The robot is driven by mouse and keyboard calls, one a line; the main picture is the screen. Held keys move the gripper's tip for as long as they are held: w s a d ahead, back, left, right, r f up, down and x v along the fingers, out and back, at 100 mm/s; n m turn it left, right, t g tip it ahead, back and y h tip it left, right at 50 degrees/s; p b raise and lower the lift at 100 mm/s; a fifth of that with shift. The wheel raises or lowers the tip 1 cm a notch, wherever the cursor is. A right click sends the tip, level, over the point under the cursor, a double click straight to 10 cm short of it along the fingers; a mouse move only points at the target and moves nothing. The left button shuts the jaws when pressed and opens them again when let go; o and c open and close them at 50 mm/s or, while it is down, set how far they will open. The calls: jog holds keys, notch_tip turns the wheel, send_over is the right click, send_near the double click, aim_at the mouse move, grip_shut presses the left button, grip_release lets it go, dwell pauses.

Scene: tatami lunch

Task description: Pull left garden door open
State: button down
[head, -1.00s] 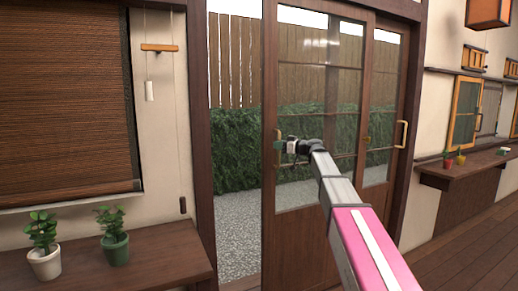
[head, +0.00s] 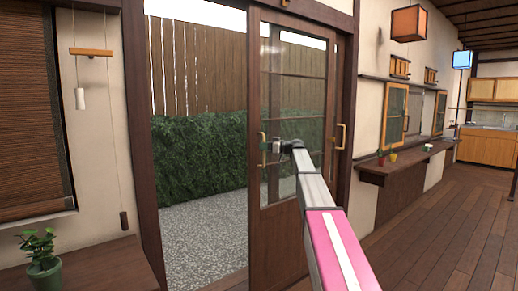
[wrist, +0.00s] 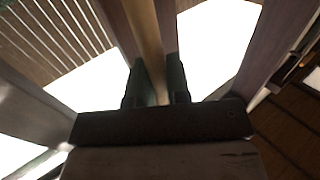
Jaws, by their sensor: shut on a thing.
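The left garden door (head: 270,238) is a dark wood sliding door with glass panes, slid over to the right so that it overlaps the other door. Its brass handle (head: 262,141) is on its left stile. My gripper (head: 269,149) is at this handle. In the wrist view, the two dark fingers of my gripper (wrist: 161,84) are shut on the brass handle (wrist: 147,35), which runs up between them. The fingers hide part of the handle.
A wide doorway gap left of the door shows gravel (head: 205,235), a hedge (head: 198,155) and a wooden fence. A second brass handle (head: 341,136) is at the right. A bench with a potted plant (head: 40,260) stands at left; the wooden floor (head: 440,235) is clear.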

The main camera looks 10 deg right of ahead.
jog(key=shift+d, duration=0.1)
jog(key=c, duration=1.1)
grip_release()
jog(key=v, duration=1)
jog(key=shift+d, duration=0.35)
jog(key=shift+s, duration=0.1)
